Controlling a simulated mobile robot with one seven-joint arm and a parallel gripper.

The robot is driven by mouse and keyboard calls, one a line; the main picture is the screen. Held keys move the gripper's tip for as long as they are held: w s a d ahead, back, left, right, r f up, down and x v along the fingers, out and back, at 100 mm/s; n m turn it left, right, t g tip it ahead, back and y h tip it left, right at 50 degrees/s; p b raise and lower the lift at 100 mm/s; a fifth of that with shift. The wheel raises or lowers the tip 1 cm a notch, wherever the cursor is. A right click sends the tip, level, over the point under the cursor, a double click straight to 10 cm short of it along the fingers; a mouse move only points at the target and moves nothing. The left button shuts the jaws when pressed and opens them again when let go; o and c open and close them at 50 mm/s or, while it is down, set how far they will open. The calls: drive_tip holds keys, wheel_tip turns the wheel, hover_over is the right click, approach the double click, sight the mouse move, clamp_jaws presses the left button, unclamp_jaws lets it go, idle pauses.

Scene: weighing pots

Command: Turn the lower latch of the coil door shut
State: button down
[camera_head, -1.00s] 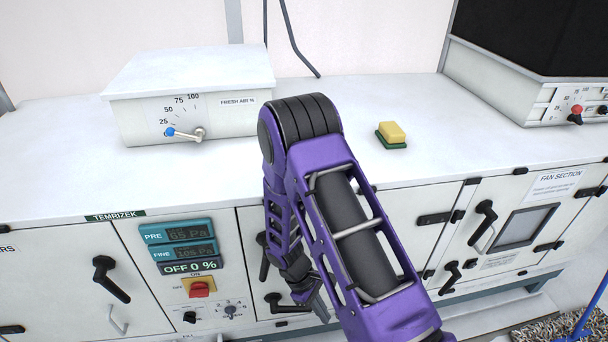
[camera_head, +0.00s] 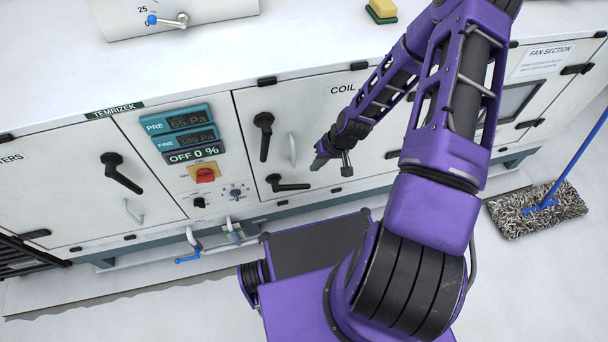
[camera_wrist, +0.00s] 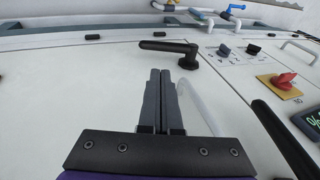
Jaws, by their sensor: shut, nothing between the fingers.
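The coil door (camera_head: 300,115) is a white panel with two black latches near its left edge. The upper latch (camera_head: 263,135) points down. The lower latch (camera_head: 287,184) lies about level, its arm pointing right from its pivot. In the wrist view the lower latch (camera_wrist: 168,45) lies just beyond my fingertips, its arm pointing left. My gripper (camera_head: 319,163) is shut and empty, just right of and above the lower latch. Its fingers show side by side in the wrist view (camera_wrist: 160,75), with a visible gap to the latch's pivot.
A pale door pull (camera_head: 292,150) stands between the upper latch and my gripper; it passes close beside my fingers in the wrist view. A control panel with a red switch (camera_head: 205,174) is left of the door. Pipes with a blue valve (camera_head: 188,258) run below. A mop (camera_head: 540,210) lies at right.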

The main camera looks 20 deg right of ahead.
sight(299, 187)
drive_tip(key=b+x, duration=0.1)
drive_tip(key=x, duration=1.2)
drive_tip(key=shift+s+a+f, duration=0.1)
drive_tip(key=shift+f, duration=0.05)
drive_tip(key=shift+s+f, duration=0.1)
drive_tip(key=shift+f, duration=0.05)
